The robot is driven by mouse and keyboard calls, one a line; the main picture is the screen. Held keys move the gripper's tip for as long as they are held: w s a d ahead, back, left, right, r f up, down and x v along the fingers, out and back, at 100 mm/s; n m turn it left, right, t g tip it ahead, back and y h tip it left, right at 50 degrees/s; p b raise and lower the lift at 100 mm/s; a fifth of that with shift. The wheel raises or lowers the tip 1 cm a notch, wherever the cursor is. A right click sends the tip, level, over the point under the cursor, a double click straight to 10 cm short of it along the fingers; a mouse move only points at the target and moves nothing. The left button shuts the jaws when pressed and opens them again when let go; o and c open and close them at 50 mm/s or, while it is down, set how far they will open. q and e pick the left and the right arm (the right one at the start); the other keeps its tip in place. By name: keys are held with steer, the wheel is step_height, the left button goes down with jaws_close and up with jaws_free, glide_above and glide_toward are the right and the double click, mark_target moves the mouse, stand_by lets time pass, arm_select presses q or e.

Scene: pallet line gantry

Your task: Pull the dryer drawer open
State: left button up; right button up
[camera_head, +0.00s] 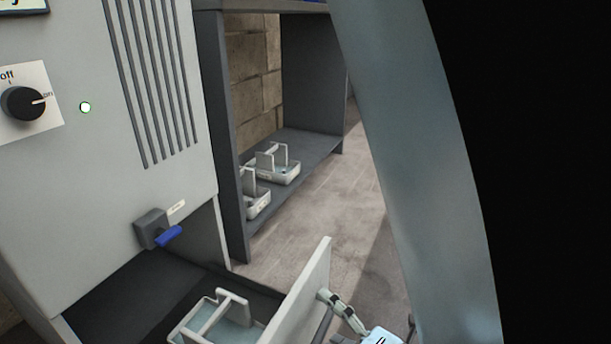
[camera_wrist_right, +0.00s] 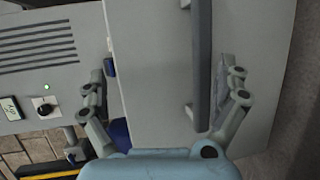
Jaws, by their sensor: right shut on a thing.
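The dryer drawer (camera_head: 298,297) stands pulled out from the pale grey dryer (camera_head: 80,170), its front panel at the lower middle of the head view. A white handled tray (camera_head: 222,318) sits inside it. The drawer front (camera_wrist_right: 155,75) fills the middle of the right wrist view, with its dark bar handle (camera_wrist_right: 202,60). My right gripper (camera_head: 333,303) is at the outer side of the front and shut on the handle; in the wrist view its fingers (camera_wrist_right: 164,78) lie either side, the right one close beside the bar. My left gripper is out of view.
A dark shelf unit (camera_head: 222,120) stands right of the dryer, with white handled trays (camera_head: 280,172) on its low shelf. A valve with a blue lever (camera_head: 168,236) juts out above the drawer. A knob (camera_head: 24,103) is on the dryer. Floor (camera_head: 310,215) beyond the drawer is clear.

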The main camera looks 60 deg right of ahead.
steer(key=shift+s+a+r, duration=0.2)
steer(key=shift+s+a, duration=0.05)
steer(key=shift+s, duration=0.2)
steer(key=shift+s+a+r, duration=0.2)
steer(key=shift+s, duration=0.25)
steer(key=shift+s+a, duration=0.15)
steer(key=shift+s, duration=0.2)
steer(key=c, duration=0.6)
steer(key=shift+s+a, duration=0.1)
steer(key=shift+s, duration=0.3)
steer(key=shift+c, duration=0.3)
steer(key=f+v, duration=0.1)
steer(key=v, duration=0.7)
steer(key=shift+s+a+f, duration=0.15)
steer(key=shift+s+f, duration=0.3)
steer(key=shift+p, duration=0.4)
